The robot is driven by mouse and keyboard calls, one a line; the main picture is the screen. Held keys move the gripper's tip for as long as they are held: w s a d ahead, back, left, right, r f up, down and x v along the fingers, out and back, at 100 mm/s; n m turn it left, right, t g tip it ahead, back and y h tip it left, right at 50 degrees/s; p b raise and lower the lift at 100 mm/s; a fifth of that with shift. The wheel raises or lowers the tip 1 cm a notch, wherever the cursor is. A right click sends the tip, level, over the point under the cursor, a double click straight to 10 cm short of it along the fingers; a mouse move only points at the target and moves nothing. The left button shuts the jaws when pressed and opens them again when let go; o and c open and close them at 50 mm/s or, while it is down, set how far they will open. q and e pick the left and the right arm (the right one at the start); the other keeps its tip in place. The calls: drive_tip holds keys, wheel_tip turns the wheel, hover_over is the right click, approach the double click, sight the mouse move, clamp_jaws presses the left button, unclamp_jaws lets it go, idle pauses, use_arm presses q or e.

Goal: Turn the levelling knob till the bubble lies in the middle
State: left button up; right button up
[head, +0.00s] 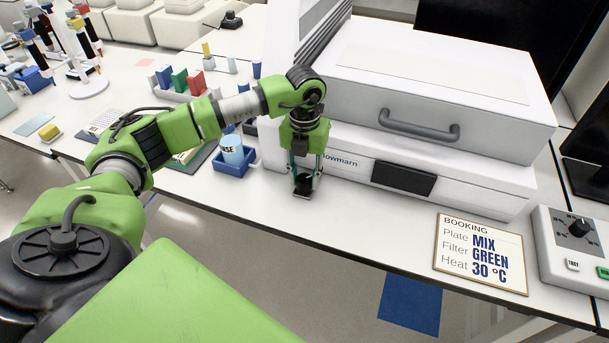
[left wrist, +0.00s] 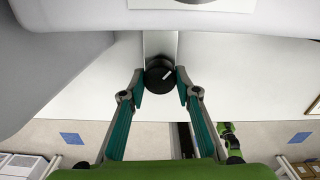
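The levelling knob (left wrist: 160,75) is round and black with a white mark pointing to the upper right. It also shows in the head view as a dark shape (head: 303,187) low at the front left of the white instrument (head: 345,163). My left gripper (head: 304,177) points down there, with its two fingers around the knob. In the left wrist view the fingertips (left wrist: 160,82) lie on both sides of the knob, apparently with a thin gap. I see no bubble that I can make out.
A blue holder with a bottle (head: 232,152) stands just left of my gripper. A booking card (head: 480,253) and a control box (head: 573,248) are at the right.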

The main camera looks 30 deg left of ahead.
idle(0.3)
use_arm(q)
drive_tip(key=shift+f+m+b, duration=0.15)
drive_tip(key=shift+m+b, duration=0.65)
drive_tip(key=shift+m, duration=0.1)
drive_tip(key=m+b, duration=0.2)
drive_tip(key=shift+m, duration=0.3)
drive_tip(key=m+b, duration=0.3)
drive_tip(key=m, duration=0.3)
drive_tip(key=shift+b, duration=0.3)
drive_tip(key=m+b, duration=0.2)
drive_tip(key=m, duration=0.3)
drive_tip(key=shift+m, duration=0.4)
drive_tip(key=m+b, duration=0.1)
drive_tip(key=m, duration=0.1)
drive_tip(key=m+b, duration=0.1)
drive_tip(key=m, duration=0.2)
drive_tip(key=shift+r+m, duration=0.2)
drive_tip(key=shift+m, duration=0.1)
